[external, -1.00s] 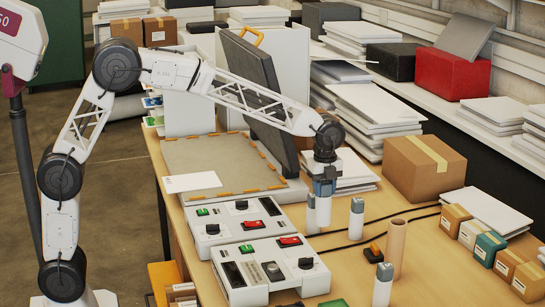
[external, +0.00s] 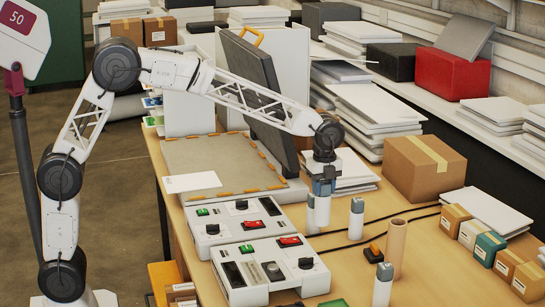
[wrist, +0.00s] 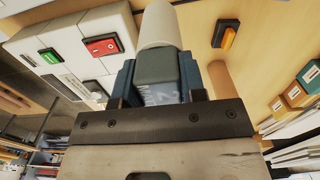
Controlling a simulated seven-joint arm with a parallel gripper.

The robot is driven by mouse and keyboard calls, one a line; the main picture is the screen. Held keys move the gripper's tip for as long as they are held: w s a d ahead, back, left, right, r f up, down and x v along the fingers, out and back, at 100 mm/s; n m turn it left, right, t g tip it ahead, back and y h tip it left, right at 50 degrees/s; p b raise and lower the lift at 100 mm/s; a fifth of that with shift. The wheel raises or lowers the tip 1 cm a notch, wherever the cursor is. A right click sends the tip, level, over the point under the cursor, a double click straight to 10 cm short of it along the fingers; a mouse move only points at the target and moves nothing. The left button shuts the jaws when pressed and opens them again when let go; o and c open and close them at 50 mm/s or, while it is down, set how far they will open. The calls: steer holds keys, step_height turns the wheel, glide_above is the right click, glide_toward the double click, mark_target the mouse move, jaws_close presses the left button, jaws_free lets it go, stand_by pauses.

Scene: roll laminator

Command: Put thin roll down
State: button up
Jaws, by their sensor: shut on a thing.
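My gripper (external: 323,187) is low over the wooden table, just right of the laminator control boxes. It is shut on the thin roll (external: 322,211), a slim white cylinder with a grey-green block at its top, held upright. In the wrist view my gripper (wrist: 158,80) has its two blue-grey fingers on either side of that block, and the white body of the thin roll (wrist: 158,25) extends beyond them. Its lower end is at or very near the tabletop; I cannot tell if it touches.
Similar white cylinders with grey tops stand nearby, one to the right (external: 356,220) and one in front (external: 383,287). A brown cardboard tube (external: 396,250) and an orange-black switch (external: 374,253) are close. Control boxes (external: 268,270) lie left; a carton (external: 423,168) is behind right.

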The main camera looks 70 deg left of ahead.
steer(key=s+a+r+n, duration=0.1)
steer(key=s+a+n, duration=0.5)
steer(key=a, duration=1.9)
steer(key=s+a+r+n, duration=0.2)
steer(key=s+a+n, duration=0.4)
steer(key=s+a, duration=0.7)
steer(key=s+a+r+n, duration=0.1)
steer(key=s+a+n, duration=0.4)
steer(key=a, duration=3.3)
steer(key=s, duration=0.4)
steer(key=shift+s+r+n, duration=0.15)
steer(key=shift+s+n, duration=0.05)
steer(key=shift+n, duration=0.2)
steer(key=shift+d, duration=0.1)
steer(key=shift+f, duration=2.1)
steer(key=shift+f, duration=2)
